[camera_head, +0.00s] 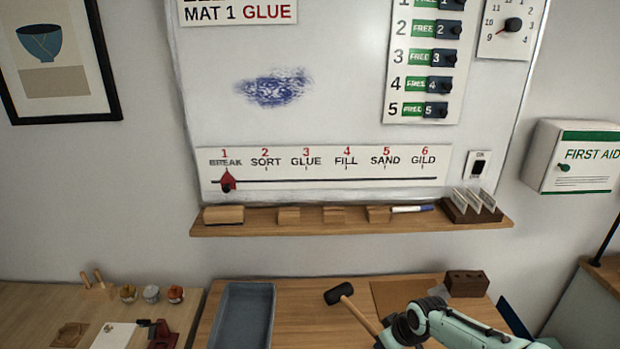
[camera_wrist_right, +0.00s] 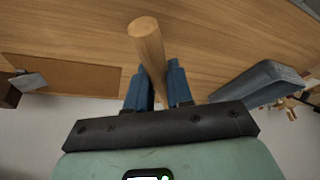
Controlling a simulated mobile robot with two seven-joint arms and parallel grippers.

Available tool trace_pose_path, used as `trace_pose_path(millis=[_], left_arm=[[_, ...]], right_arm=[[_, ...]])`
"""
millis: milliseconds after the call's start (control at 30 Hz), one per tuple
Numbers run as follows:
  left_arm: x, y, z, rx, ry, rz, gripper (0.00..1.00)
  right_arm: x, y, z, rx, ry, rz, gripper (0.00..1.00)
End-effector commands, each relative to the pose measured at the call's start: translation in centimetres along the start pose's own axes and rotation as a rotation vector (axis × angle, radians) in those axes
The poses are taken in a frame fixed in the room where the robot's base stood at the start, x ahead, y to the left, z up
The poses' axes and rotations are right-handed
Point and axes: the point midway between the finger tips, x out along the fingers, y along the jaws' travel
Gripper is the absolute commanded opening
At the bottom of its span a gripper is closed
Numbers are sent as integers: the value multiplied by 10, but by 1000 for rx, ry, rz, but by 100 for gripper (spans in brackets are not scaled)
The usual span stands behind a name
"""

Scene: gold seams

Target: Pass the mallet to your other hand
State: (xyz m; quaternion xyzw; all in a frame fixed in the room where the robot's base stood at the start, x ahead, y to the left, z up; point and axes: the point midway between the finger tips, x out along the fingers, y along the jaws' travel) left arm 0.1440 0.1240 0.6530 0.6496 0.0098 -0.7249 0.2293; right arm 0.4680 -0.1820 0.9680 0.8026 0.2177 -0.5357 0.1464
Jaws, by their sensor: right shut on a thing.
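The mallet has a black head (camera_head: 339,293) and a pale wooden handle (camera_head: 358,316), and shows at the lower middle of the head view. In the right wrist view its round handle (camera_wrist_right: 148,50) stands between the blue fingers of my right gripper (camera_wrist_right: 160,88), which is shut on it. I cannot tell whether the mallet touches the table. My left gripper is in neither view.
A grey tray (camera_head: 243,312) lies on the wooden table (camera_head: 300,300), left of the mallet. A brown mat (camera_head: 392,296) and a dark brown block (camera_head: 466,283) are at the right. A side table (camera_head: 40,300) holds small jars and a red tool. A wall shelf (camera_head: 350,224) runs behind.

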Motion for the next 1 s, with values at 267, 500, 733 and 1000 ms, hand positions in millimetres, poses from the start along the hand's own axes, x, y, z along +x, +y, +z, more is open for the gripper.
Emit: trace_pose_path(millis=[267, 500, 733, 1000], left_arm=[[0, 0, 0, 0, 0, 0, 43], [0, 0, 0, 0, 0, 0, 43], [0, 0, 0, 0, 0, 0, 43], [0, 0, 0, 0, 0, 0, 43]], right_arm=[[22, -8, 21, 293, 2, 122, 0], [33, -19, 35, 441, 1, 184, 0], [36, -24, 39, 488, 2, 202, 0], [28, -29, 26, 441, 6, 181, 0]])
